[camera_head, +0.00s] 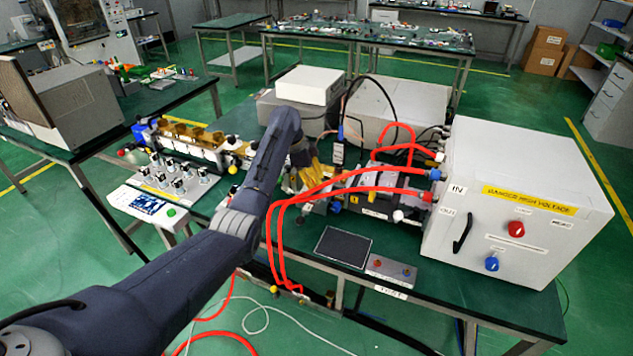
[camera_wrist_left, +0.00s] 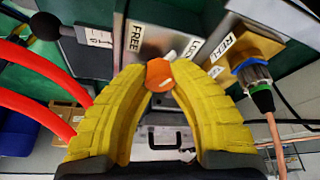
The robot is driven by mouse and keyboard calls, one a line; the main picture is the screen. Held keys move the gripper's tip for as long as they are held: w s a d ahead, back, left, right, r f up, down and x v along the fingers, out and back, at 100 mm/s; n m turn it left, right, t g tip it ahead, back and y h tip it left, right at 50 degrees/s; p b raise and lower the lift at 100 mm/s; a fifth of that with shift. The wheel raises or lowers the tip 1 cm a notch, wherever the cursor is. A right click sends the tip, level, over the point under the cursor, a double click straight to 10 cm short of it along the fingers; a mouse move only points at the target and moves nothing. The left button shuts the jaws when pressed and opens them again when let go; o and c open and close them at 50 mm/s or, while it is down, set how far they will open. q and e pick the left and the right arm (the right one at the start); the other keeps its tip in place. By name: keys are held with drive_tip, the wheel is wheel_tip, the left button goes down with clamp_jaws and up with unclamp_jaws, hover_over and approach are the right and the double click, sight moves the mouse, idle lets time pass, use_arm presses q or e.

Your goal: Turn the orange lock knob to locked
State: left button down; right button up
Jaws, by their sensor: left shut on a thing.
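The orange lock knob (camera_wrist_left: 159,74) shows in the left wrist view between the tips of my yellow left gripper fingers. My left gripper (camera_head: 307,178) is shut on the knob, one finger on each side. A "FREE" label (camera_wrist_left: 135,36) is on the metal plate beyond the knob to the left, and a partly covered "LOCK" label (camera_wrist_left: 192,49) is to the right. The fingers hide the knob's sides, and I cannot tell its exact setting. In the head view my left arm and gripper hide the knob. My right gripper is not in view.
Red hoses (camera_head: 283,235) loop close to my gripper and run to the white high-voltage cabinet (camera_head: 520,190) at the right. A connector with a blue ring (camera_wrist_left: 252,76) is right of the fingers. A black pad (camera_head: 343,247) lies on the bench in front.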

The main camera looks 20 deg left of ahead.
use_arm(q)
drive_tip(key=shift+d+m, duration=0.1)
drive_tip(key=shift+m, duration=0.5)
drive_tip(key=shift+m+g, duration=0.3)
drive_tip(key=c, duration=1.1)
unclamp_jaws()
drive_tip(key=shift+o, duration=0.2)
drive_tip(key=v, duration=1.2)
drive_tip(key=shift+f, duration=0.1)
